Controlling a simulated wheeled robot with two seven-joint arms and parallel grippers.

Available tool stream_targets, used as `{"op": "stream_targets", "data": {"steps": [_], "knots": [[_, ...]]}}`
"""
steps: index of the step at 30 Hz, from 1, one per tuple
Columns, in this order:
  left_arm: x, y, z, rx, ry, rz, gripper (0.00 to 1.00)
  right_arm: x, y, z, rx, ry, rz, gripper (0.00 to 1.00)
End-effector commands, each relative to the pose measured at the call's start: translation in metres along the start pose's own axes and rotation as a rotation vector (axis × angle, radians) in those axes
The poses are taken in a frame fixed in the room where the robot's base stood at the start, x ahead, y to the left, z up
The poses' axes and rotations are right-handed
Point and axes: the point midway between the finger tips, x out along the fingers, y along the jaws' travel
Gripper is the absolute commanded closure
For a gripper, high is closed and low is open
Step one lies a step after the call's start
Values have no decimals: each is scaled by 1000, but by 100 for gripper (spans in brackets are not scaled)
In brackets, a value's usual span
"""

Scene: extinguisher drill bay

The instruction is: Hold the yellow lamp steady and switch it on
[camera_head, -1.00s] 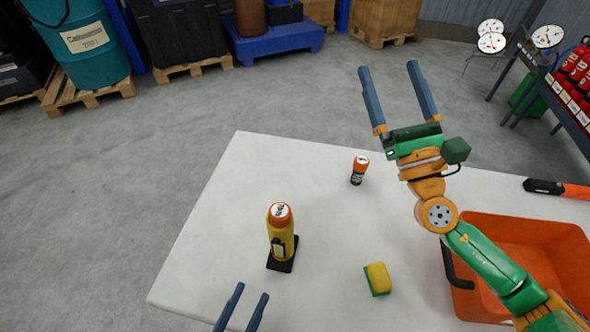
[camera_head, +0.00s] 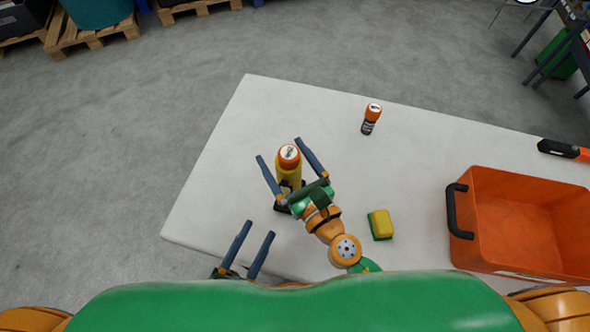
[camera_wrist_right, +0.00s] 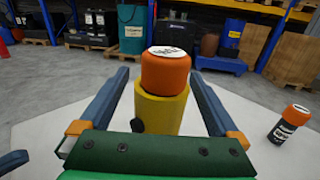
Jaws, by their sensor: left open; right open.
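The yellow lamp (camera_head: 289,172) stands upright on a black base on the white table, with an orange cap and a white label on top. In the right wrist view the lamp (camera_wrist_right: 161,110) is between the fingers, with a small dark knob low on its side. My right gripper (camera_head: 282,150) is open, one finger on each side of the lamp, with gaps visible at both sides. Its palm hides the lamp's lower part. My left gripper (camera_head: 259,230) is open and empty at the table's near edge, lower left of the lamp.
A small orange-and-black canister (camera_head: 371,119) stands behind and right of the lamp. A yellow-green sponge (camera_head: 381,224) lies to the right. An orange crate (camera_head: 480,185) with a black handle and an orange-black tool (camera_head: 563,149) are at the far right. The table's left part (camera_head: 215,190) is clear.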

Motion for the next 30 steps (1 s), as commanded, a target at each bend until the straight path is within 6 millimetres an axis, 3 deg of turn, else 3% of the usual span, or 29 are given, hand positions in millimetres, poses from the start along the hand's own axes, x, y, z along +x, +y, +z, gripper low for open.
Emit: {"op": "stream_targets", "data": {"steps": [4,11,21,22,23,26,27,30], "knots": [[0,0,0,0,0,0,50,14,0,1,-2,-1,2,3],[0,0,0,0,0,0,50,15,0,0,-4,0,2,3],[0,0,0,0,0,0,50,15,0,0,-4,0,1,92],[0,0,0,0,0,0,50,15,0,0,-4,0,1,100],[0,0,0,0,0,0,50,15,0,0,-4,0,1,100],[0,0,0,0,0,0,50,15,0,0,-4,0,1,100],[0,0,0,0,0,0,50,15,0,0,-5,0,1,27],[0,0,0,0,0,0,50,15,0,0,-5,0,1,3]]}}
